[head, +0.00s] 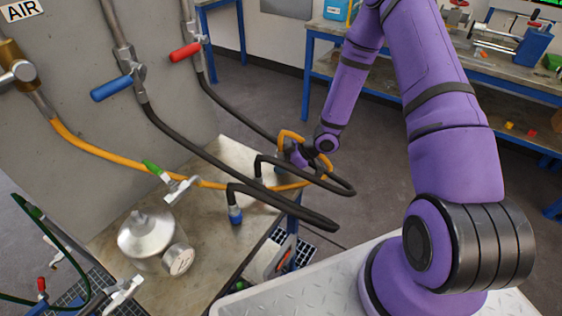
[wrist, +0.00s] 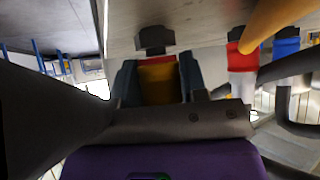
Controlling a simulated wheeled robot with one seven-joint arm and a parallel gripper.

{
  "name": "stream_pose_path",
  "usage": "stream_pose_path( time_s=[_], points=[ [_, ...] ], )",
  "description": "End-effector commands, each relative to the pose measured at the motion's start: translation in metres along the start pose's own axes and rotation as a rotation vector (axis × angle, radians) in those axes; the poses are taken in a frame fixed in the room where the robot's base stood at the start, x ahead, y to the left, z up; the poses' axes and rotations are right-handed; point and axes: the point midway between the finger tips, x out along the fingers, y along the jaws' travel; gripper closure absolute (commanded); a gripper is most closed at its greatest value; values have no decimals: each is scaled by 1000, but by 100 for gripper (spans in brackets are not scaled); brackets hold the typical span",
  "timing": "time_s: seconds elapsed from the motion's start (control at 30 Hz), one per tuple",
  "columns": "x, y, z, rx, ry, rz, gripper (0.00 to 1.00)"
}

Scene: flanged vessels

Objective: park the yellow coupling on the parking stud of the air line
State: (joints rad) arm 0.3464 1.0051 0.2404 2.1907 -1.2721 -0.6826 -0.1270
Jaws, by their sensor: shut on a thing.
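My gripper (head: 300,155) is small in the head view, beyond the workbench's right side, with hose loops around it. In the wrist view its two fingers (wrist: 158,85) are shut on the yellow coupling (wrist: 158,80), which has a thin red edge at its top. A dark stud-like piece (wrist: 155,38) is straight above the coupling there; I cannot tell whether they touch. In the head view the coupling is hidden. The orange-yellow air hose (head: 110,158) runs from the brass valve (head: 12,62) under the AIR sign (head: 20,10) to the gripper; it also crosses the wrist view (wrist: 280,20).
Red (wrist: 238,55) and blue (wrist: 287,45) fittings stand right of the coupling. Black hoses (head: 190,140) droop across the bench (head: 110,235) near my gripper. A metal vessel (head: 150,235) stands on the bench. Open floor (head: 265,100) lies behind.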

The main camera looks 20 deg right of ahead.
Motion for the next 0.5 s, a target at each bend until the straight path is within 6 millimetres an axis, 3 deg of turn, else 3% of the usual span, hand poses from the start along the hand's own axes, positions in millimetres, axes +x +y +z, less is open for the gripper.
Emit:
stream_pose_path(
  time_s=[0.4, 0.43, 0.5],
  points=[
    [5, 0, 6, -1, 0, 0, 100],
    [5, 0, 6, -1, 0, 0, 55],
    [5, 0, 6, -1, 0, 0, 39]
  ],
)
